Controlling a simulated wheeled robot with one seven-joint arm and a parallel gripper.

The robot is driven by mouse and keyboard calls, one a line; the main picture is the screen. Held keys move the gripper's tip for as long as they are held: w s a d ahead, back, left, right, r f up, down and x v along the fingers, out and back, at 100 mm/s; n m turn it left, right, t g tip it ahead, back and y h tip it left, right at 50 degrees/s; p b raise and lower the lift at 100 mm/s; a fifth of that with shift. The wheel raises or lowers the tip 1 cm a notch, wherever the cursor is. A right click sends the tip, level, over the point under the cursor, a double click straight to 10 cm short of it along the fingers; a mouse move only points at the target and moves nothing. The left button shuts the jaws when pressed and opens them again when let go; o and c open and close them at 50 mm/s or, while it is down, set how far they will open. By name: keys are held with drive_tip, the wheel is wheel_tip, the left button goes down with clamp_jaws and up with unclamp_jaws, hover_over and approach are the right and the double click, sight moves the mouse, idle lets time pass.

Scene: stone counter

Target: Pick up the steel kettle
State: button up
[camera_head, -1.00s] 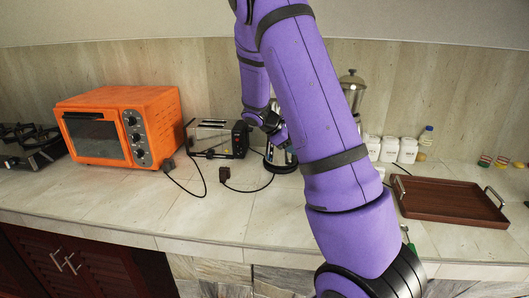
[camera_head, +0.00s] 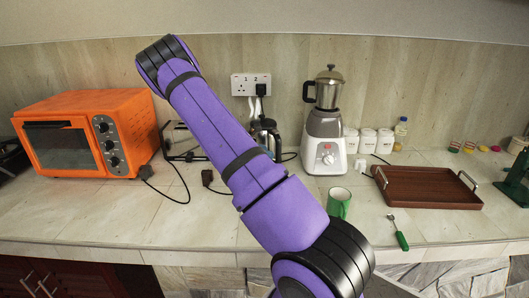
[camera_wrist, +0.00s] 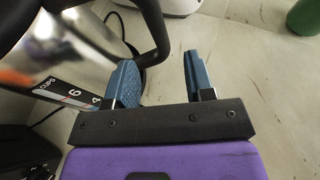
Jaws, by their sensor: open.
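The steel kettle (camera_head: 268,140) stands on the counter near the wall socket, partly hidden behind my purple arm in the head view. In the wrist view its shiny body (camera_wrist: 88,42) fills the upper left, with a cup scale on its side. Its black handle (camera_wrist: 161,36) curves down beyond my fingers. My gripper (camera_wrist: 158,62) is open, with two blue fingers apart. The handle appears in the gap, nearer the left finger, which overlaps its lower end. I cannot tell whether they touch. The gripper is hidden in the head view.
A blender (camera_head: 325,140) stands right of the kettle, and a toaster (camera_head: 182,140) and orange oven (camera_head: 85,133) stand left. A green mug (camera_head: 339,203), a green-handled utensil (camera_head: 400,238) and a brown tray (camera_head: 428,188) are on the right. Cords lie on the counter.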

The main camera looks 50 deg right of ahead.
sight(278, 154)
drive_tip(key=shift+x, duration=3.5)
drive_tip(key=shift+a+f, duration=0.1)
drive_tip(key=shift+f, duration=0.05)
clamp_jaws()
drive_tip(key=shift+w, duration=0.1)
